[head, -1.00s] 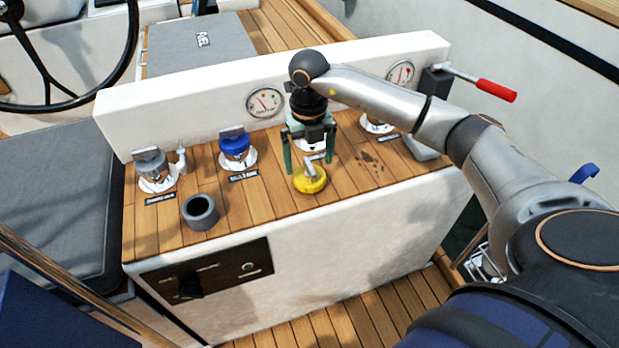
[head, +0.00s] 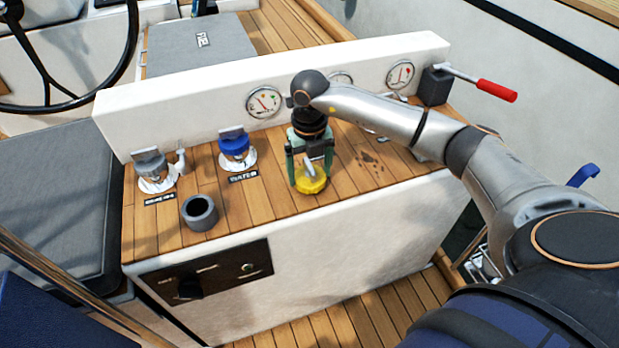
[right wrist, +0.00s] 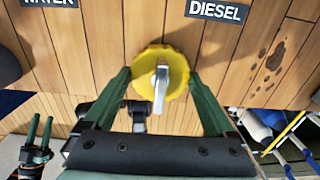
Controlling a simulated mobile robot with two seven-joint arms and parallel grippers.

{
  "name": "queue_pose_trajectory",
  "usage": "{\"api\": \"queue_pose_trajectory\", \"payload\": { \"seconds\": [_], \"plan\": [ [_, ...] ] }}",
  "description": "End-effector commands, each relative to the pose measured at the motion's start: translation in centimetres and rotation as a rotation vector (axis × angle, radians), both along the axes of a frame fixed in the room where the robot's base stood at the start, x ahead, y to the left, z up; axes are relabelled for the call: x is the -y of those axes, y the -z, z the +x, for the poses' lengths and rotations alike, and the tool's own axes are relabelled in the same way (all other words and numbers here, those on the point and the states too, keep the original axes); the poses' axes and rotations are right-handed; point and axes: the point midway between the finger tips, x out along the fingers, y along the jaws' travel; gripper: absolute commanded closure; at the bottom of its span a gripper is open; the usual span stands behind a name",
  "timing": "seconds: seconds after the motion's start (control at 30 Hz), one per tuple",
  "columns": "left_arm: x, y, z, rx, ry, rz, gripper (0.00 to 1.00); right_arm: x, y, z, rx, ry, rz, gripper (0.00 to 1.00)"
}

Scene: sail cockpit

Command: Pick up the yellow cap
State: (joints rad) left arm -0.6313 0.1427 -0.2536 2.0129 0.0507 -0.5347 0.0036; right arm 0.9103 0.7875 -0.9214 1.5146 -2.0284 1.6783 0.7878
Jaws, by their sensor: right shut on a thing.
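The yellow cap (head: 312,181) sits on the wooden top of the console, near its front edge. It is round with a ridged rim and a grey metal handle across its top. In the right wrist view the cap (right wrist: 152,61) lies between my right gripper's green fingers (right wrist: 160,82). My right gripper (head: 308,172) points down and is shut on the cap from both sides. The cap appears to be still on the wood. My left gripper (right wrist: 39,130) shows small in the lower left of the right wrist view, its fingers apart with nothing between them.
A blue cap (head: 235,146) and a grey cap (head: 150,164) sit on fillers to the left. A grey cup-like holder (head: 199,212) stands near the front edge. A low white wall with gauges (head: 263,102) runs behind. A red-handled lever (head: 496,90) is at the right.

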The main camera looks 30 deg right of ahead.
Motion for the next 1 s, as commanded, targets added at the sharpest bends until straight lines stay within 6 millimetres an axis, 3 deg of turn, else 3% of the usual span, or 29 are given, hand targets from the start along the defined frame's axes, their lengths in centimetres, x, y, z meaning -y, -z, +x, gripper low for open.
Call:
{"api": "queue_pose_trajectory", "payload": {
  "seconds": [0.03, 0.2, 0.57, 0.77, 1.0],
  "plan": [
    [0.0, 0.0, 0.1, 0.001, 0.001, 0.0, 0.5, 0.0, 0.0, 0.0, 0.001, 0.0, 0.001, 0.58],
    [0.0, -0.1, 0.2, 0.004, 0.0, 0.0, 0.5, 0.0, -0.1, 0.0, 0.001, 0.0, 0.001, 0.77],
    [0.0, -0.3, 0.4, 0.009, 0.001, 0.001, 0.5, 0.0, -0.7, 0.1, 0.004, 0.0, 0.001, 0.77],
    [0.0, -0.4, 0.4, 0.008, 0.001, -0.001, 0.5, 0.0, -3.2, 0.2, 0.007, -0.001, 0.002, 0.77],
    [0.1, -1.0, 0.3, 0.008, 0.001, -0.001, 0.5, -1.5, -8.0, -3.5, 0.008, -0.006, -0.001, 0.77]
  ]
}}
